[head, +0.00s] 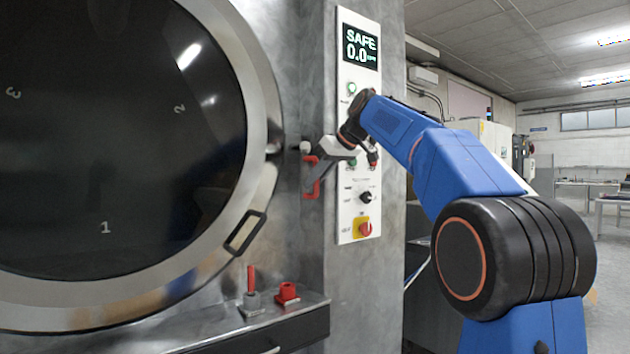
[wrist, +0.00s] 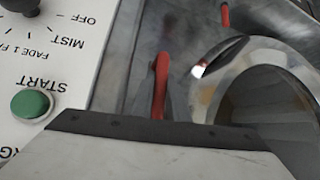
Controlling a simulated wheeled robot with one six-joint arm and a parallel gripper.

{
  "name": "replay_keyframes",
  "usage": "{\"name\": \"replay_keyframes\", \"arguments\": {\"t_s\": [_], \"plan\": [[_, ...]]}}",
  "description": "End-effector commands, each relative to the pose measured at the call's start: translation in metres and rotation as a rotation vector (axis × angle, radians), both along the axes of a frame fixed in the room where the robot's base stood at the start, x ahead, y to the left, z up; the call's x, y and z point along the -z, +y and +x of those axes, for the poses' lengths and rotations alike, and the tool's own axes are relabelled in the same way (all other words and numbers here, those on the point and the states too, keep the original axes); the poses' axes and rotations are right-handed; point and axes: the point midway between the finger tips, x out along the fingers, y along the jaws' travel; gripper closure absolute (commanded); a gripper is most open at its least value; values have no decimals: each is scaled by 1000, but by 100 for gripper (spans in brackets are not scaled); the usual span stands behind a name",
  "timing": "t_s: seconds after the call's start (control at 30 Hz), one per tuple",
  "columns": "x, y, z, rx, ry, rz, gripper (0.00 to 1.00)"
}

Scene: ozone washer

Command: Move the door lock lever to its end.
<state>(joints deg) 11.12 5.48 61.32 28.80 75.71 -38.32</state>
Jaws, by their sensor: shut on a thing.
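The door lock lever (head: 312,184) appears as a red handle on the grey metal wall, between the round door and the white control panel. In the head view my gripper (head: 317,163) reaches it from the right and is shut on its upper part, and the lower part of the red handle shows below the jaws. In the wrist view the red lever (wrist: 160,88) stands up between the dark jaws (wrist: 160,105). The gripper body hides its near end.
The round door (head: 262,110) with a dark window is at left, with a door handle (head: 246,233) low on its rim. The control panel (head: 346,210) with knobs and buttons is close behind my gripper. A red upright lever (head: 251,278) and red block (head: 288,291) are on the ledge below.

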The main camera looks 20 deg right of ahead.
Motion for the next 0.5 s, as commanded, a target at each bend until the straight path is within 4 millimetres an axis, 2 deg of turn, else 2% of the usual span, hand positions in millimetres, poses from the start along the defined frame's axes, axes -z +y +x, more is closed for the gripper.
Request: {"name": "replay_keyframes", "arguments": {"t_s": [0.03, 0.07, 0.1, 0.5], "plan": [[0, -1, 1, 2, -1, -2, 100], [0, -2, 1, 2, -1, -2, 79], [0, -1, 1, 2, -1, -2, 69], [-3, -2, -2, 1, -1, 1, 68]]}}
